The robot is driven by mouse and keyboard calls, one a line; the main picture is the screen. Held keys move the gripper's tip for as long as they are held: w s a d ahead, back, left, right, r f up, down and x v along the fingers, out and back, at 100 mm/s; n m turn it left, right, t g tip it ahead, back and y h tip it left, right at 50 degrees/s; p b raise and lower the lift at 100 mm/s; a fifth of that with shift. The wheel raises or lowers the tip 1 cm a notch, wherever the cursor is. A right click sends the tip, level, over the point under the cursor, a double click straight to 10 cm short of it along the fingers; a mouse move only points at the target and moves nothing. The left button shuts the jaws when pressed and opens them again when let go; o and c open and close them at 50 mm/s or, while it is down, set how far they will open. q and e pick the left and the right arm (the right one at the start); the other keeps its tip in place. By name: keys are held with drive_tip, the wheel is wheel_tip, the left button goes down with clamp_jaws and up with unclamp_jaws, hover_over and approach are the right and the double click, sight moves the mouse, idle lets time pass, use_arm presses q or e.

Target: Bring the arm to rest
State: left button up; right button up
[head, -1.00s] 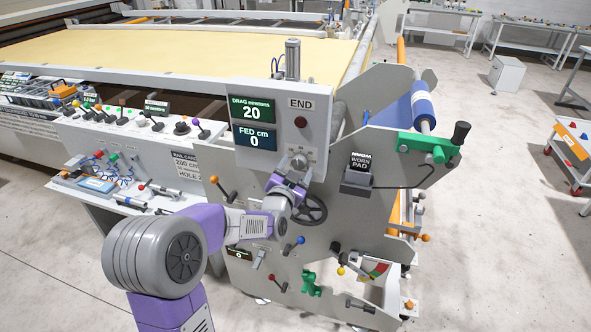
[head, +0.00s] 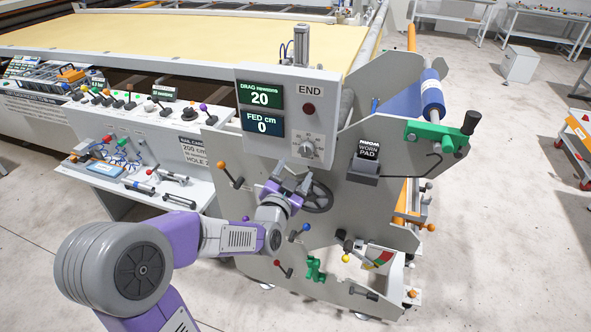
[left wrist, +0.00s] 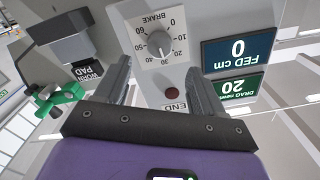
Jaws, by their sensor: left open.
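My left arm comes in from the left in the head view, and its gripper (head: 293,181) is just below the brake dial (head: 305,148) on the grey control box. In the left wrist view the gripper (left wrist: 160,82) has its two fingers wide apart with nothing between them. Beyond the fingers is the brake dial (left wrist: 160,45), its pointer near 30 on the scale. The fingers look apart from the dial. My right gripper does not show.
The control box shows a DRAG display (head: 262,96) reading 20 and a FED display (head: 263,123) reading 0. A dark handwheel (head: 318,197) is close beside the gripper. Levers with coloured knobs, such as an orange one (head: 222,166), stick out nearby. Open floor (head: 500,230) lies right.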

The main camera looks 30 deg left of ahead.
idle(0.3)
use_arm(q)
drive_tip(key=s+d+f+n+g+h, duration=0.15)
drive_tip(key=d+f+g+h, duration=0.35)
drive_tip(key=f, duration=0.9)
drive_tip(key=s+d+f+g, duration=0.25)
drive_tip(key=d+f, duration=0.35)
drive_tip(key=f, duration=0.8)
drive_tip(key=s+d+f+n+g+h, duration=0.1)
drive_tip(key=s+d+f+g, duration=0.3)
drive_tip(key=s+d+f, duration=0.2)
drive_tip(key=s+d+f+n+g+h, duration=0.2)
drive_tip(key=s+d+f+g, duration=0.3)
drive_tip(key=s+f, duration=0.4)
drive_tip(key=s+d, duration=0.1)
drive_tip(key=s, duration=0.2)
drive_tip(key=shift+s+f+h, duration=0.3)
drive_tip(key=shift+f, duration=0.05)
drive_tip(key=shift+d, duration=0.1)
